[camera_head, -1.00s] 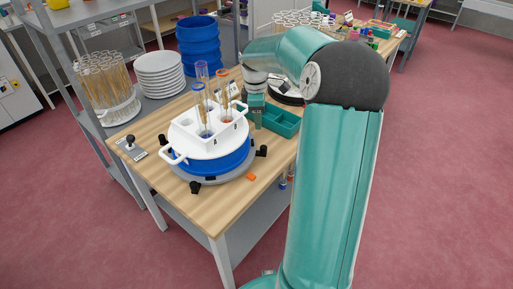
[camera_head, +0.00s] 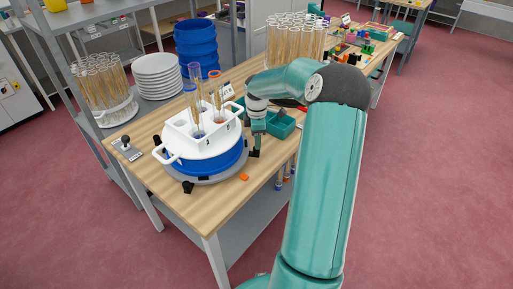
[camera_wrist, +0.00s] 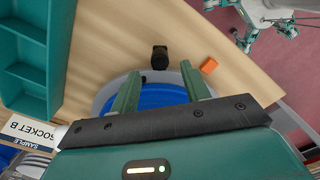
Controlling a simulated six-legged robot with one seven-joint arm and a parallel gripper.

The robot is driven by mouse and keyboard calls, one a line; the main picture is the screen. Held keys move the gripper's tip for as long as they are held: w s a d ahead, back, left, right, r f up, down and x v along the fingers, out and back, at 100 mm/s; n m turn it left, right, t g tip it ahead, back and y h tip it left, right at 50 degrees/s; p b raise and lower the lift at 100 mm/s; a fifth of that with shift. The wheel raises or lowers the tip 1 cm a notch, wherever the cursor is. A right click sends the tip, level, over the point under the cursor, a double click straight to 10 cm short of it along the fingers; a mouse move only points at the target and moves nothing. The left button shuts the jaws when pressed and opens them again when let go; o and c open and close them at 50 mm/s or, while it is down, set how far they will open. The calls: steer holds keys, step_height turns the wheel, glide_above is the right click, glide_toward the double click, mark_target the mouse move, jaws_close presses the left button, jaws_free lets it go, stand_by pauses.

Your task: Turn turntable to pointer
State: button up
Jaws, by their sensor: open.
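The turntable (camera_head: 215,163) stands on the wooden table, a blue drum with a white top and a grey base ring carrying black knobs. Its white rack holds several tubes with wheat ears. The orange pointer (camera_head: 244,177) lies on the table just off the ring's front right; it also shows in the wrist view (camera_wrist: 209,65). My gripper (camera_head: 256,142) is at the turntable's right side, near a black knob (camera_wrist: 160,57). In the wrist view my gripper (camera_wrist: 160,88) has its fingers apart over the blue drum (camera_wrist: 165,96), with the knob beyond them. Contact cannot be told.
A teal compartment tray (camera_head: 280,124) stands close behind my gripper. A small lever box (camera_head: 127,149) is at the table's left. The table's front right corner is clear.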

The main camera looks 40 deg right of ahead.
step_height(320, 180, down, 5)
steer(key=shift+w+f, duration=0.1)
steer(key=shift+f, duration=0.05)
steer(key=shift+c, duration=0.3)
jaws_close()
